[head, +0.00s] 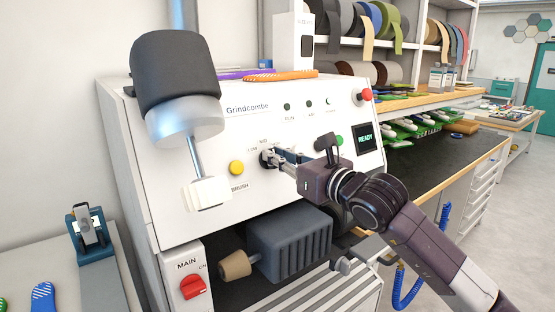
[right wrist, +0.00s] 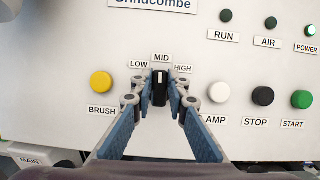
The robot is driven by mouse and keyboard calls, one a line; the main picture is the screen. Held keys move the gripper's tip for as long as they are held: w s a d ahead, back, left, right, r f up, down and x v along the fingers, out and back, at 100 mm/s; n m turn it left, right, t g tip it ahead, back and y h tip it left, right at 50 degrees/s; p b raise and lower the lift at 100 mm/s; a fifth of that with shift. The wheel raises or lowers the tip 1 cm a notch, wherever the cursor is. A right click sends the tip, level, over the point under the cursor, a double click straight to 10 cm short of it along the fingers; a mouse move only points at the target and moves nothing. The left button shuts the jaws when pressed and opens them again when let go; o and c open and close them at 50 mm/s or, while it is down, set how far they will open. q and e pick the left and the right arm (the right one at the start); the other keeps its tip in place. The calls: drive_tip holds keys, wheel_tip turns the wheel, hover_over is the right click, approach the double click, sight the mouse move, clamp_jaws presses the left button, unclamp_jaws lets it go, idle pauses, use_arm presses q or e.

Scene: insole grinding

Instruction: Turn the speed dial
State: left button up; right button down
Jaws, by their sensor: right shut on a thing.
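The speed dial (right wrist: 160,88) is a small black knob with a light mark, under the labels LOW, MID and HIGH on the white machine panel. In the right wrist view its mark points up toward MID. In the head view the dial (head: 266,157) is partly hidden by my fingertips. My right gripper (right wrist: 160,97) is shut on the dial, one finger on each side. It also shows in the head view (head: 274,158), reaching in from the right.
A yellow BRUSH button (right wrist: 101,82) is left of the dial. AMP (right wrist: 219,92), STOP (right wrist: 263,96) and START (right wrist: 302,99) buttons are to the right. A red knob (head: 365,95) and READY screen (head: 365,139) are farther right.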

drive_tip(key=n+b, duration=0.2)
drive_tip(key=b, duration=0.1)
drive_tip(key=shift+f+g+y, duration=0.3)
drive_tip(key=shift+y, duration=0.1)
drive_tip(key=shift+r+n+g+y+b, duration=0.1)
drive_tip(key=shift+n+g+y+b, duration=0.25)
drive_tip(key=shift+n+b, duration=0.7)
drive_tip(key=n+g, duration=0.1)
drive_tip(key=n, duration=0.2)
drive_tip(key=shift+r+y, duration=0.15)
drive_tip(key=shift+y, duration=0.1)
drive_tip(key=shift+s+a+n+g+b, duration=0.1)
drive_tip(key=shift+n+g+b, duration=0.55)
drive_tip(key=shift+n, duration=1.1)
drive_tip(key=c, duration=1.9)
unclamp_jaws()
